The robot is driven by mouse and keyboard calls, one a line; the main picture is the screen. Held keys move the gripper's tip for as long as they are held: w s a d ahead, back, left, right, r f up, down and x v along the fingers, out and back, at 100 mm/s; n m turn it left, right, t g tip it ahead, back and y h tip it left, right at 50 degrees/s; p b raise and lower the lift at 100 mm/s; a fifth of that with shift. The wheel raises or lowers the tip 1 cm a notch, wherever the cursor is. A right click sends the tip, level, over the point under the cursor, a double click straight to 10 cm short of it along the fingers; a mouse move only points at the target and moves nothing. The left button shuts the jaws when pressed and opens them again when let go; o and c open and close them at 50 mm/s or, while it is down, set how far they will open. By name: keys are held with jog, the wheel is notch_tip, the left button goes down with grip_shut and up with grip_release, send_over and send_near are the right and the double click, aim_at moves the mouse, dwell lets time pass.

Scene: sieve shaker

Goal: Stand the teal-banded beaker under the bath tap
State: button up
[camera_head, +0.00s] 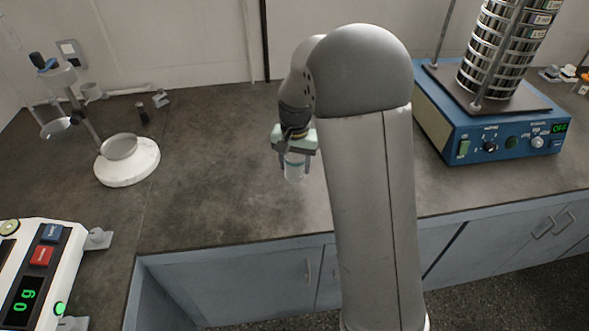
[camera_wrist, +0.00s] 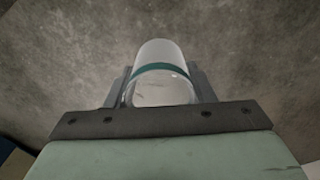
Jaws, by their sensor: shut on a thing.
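The teal-banded beaker (camera_head: 295,168) is clear glass with a teal band, held in my gripper (camera_head: 294,152) near the middle of the bench. In the wrist view the beaker (camera_wrist: 160,75) sits between the two grey fingers (camera_wrist: 160,92), which are shut on its sides. In the head view it looks upright; I cannot tell how high it is above the bench. A white round-based apparatus with a rod, a clear vessel and a dish (camera_head: 127,165) stands at the left back. I cannot tell whether the bath tap is part of it.
A blue sieve shaker (camera_head: 480,125) with a stack of metal sieves stands on the right, its display reading OFF. A white balance (camera_head: 38,275) with a green display is at the front left. The dark bench (camera_head: 215,150) is clear between the round base and my gripper.

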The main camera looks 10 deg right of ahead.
aim_at(294, 171)
jog(key=shift+w+f, duration=0.35)
jog(key=shift+f, duration=1.65)
jog(key=shift+f, duration=0.2)
jog(key=o, duration=1)
jog(key=shift+r, duration=0.15)
